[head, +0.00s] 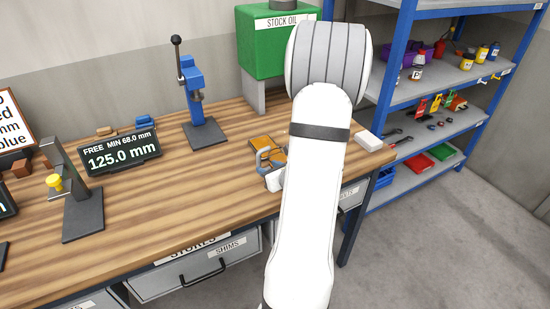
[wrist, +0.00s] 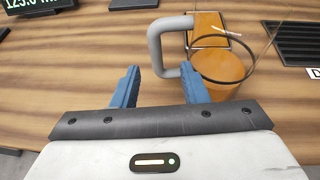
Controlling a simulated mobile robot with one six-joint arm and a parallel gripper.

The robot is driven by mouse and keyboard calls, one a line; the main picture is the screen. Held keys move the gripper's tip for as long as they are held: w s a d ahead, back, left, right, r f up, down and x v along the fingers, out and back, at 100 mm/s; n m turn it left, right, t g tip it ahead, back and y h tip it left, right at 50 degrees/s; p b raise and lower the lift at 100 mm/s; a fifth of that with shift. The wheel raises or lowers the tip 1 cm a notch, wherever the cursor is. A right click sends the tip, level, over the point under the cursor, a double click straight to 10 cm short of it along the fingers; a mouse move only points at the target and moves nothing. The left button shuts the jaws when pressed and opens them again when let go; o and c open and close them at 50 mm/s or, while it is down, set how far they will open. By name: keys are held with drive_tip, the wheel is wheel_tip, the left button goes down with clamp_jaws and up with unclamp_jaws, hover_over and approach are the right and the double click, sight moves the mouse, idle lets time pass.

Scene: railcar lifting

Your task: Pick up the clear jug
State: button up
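The clear jug (wrist: 222,68) stands on the bench in the wrist view. It has a thin dark rim, amber colour showing inside, and a thick grey handle (wrist: 155,50) on its left. My gripper (wrist: 160,86) is open, its two blue fingers apart. The lower part of the handle lies between and just beyond the fingertips; the right finger overlaps the jug's near side in the picture. I cannot tell if they touch. In the head view my white arm hides most of this spot.
An orange pad (head: 268,147) lies on the wooden bench (head: 150,215) behind the jug. A blue press (head: 195,90), a display reading 125.0 mm (head: 122,151) and a green stock oil tank (head: 270,45) stand around. A white block (head: 369,140) sits at the right edge, with blue shelves (head: 425,90) beyond.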

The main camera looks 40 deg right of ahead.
sight(260, 163)
drive_tip(key=shift+w+f+p, duration=0.15)
drive_tip(key=shift+w+p, duration=0.2)
drive_tip(key=shift+w, duration=0.6)
drive_tip(key=p+x, duration=0.1)
drive_tip(key=x, duration=0.3)
drive_tip(key=shift+w, duration=0.15)
drive_tip(key=shift+c, duration=0.6)
clamp_jaws()
